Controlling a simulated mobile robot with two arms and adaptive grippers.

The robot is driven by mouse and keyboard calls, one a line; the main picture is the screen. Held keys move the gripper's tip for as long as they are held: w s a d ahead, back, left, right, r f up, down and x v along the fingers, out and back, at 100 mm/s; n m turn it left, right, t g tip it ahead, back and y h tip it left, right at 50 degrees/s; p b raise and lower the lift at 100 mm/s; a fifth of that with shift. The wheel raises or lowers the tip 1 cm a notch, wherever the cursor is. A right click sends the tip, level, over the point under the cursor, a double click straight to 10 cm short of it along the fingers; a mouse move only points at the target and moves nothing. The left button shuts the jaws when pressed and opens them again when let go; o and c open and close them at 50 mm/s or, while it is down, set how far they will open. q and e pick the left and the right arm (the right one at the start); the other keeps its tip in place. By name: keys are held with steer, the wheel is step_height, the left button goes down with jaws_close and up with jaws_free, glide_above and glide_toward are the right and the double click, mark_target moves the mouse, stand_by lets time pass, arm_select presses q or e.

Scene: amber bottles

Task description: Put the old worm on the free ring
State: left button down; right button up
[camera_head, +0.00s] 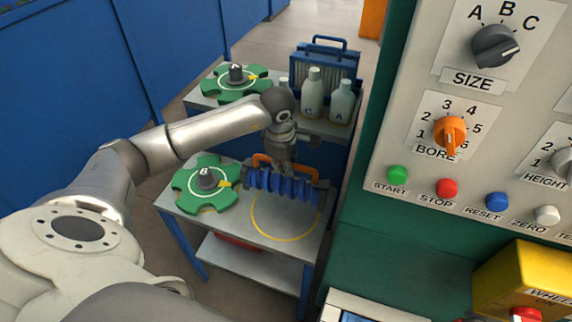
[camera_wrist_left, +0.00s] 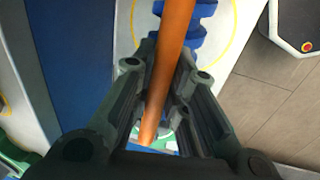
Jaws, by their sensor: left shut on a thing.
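The worm is a blue toothed screw (camera_head: 282,186) with an orange handle (camera_head: 262,161) over it. My left gripper (camera_head: 284,168) is shut on the handle from above. In the wrist view, the orange handle (camera_wrist_left: 168,70) runs between the left fingers (camera_wrist_left: 158,100), with blue worm teeth (camera_wrist_left: 187,14) beyond it. The free ring is a yellow circle (camera_head: 284,240) on the front table. The worm overlaps the ring's far part in the head view; I cannot tell whether it touches the table. Ring arcs (camera_wrist_left: 232,42) show on both sides of the worm in the wrist view.
A green gear marked B (camera_head: 190,182) sits left on the front table (camera_head: 236,238). A control panel (camera_head: 455,120) stands close on the right.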

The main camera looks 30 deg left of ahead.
mark_target(284, 179)
arm_select(q)
steer(key=shift+f+b, duration=1.3)
steer(key=shift+f, duration=0.9)
step_height(284, 179, down, 3)
steer(key=b, duration=0.3)
steer(key=shift+f, duration=0.15)
steer(key=shift+d, duration=0.1)
steer(key=shift+f+b, duration=0.35)
steer(key=shift+b, duration=0.35)
steer(key=c, duration=1.4)
jaws_free()
steer(key=shift+f, duration=0.1)
steer(key=shift+o, duration=0.3)
steer(key=shift+s+f, duration=0.15)
steer(key=shift+r, duration=0.45)
steer(key=r, duration=0.3)
steer(key=s+r, duration=0.1)
steer(key=r, duration=0.3)
steer(key=s+r, duration=0.1)
steer(key=r, duration=0.3)
steer(key=shift+s+d+r, duration=0.1)
steer(key=shift+d, duration=0.15)
